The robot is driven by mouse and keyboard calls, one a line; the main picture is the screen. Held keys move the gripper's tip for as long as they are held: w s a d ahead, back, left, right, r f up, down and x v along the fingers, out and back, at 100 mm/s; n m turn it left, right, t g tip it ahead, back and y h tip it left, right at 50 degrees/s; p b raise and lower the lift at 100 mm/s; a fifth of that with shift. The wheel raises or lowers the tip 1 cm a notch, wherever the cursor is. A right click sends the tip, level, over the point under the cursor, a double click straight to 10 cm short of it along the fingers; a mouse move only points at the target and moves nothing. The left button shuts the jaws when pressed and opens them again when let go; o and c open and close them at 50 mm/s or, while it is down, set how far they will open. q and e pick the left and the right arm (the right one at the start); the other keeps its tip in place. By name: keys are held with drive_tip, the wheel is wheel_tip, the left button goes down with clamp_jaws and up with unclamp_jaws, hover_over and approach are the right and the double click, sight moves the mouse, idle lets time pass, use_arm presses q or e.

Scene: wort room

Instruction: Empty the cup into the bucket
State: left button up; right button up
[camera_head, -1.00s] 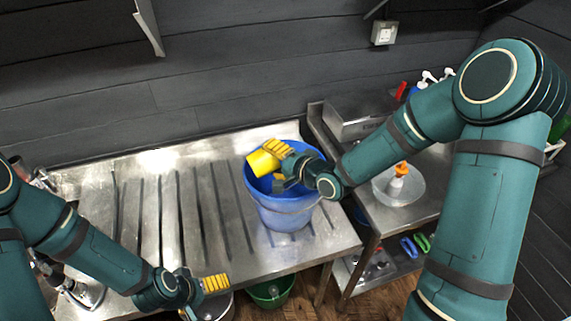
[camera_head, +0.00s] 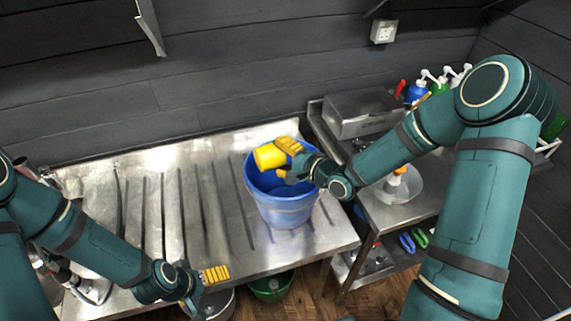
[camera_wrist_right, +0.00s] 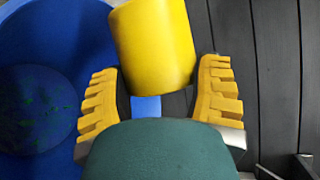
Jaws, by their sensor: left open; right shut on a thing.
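The yellow cup (camera_head: 269,157) is held tipped on its side, above the far rim of the blue bucket (camera_head: 284,210). My right gripper (camera_head: 284,160) is shut on it. In the right wrist view the cup (camera_wrist_right: 155,45) sits between the yellow fingers (camera_wrist_right: 160,100), with the bucket (camera_wrist_right: 70,25) below and to the left. Small green specks show on the bucket's floor. The cup's inside is hidden, so I cannot tell whether it holds anything. My left gripper (camera_head: 210,276) is open and empty at the table's front edge.
The bucket stands on the right part of a ribbed steel table (camera_head: 150,200); the table's middle is clear. A lower steel stand at right holds a clear bowl (camera_head: 396,187) with an orange-topped bottle. A green bucket (camera_head: 272,287) stands below the table's front edge.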

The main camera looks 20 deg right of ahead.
drive_tip(key=shift+d+m+p, duration=0.2)
drive_tip(key=shift+m+p, duration=0.1)
drive_tip(key=shift+m, duration=0.1)
drive_tip(key=shift+w+d+m+t+y+p, duration=0.1)
drive_tip(key=shift+d+m+t+y+p, duration=0.15)
drive_tip(key=shift+m+t+y+p, duration=0.45)
idle(1.0)
drive_tip(key=shift+g+b, duration=0.3)
drive_tip(key=shift+b, duration=0.05)
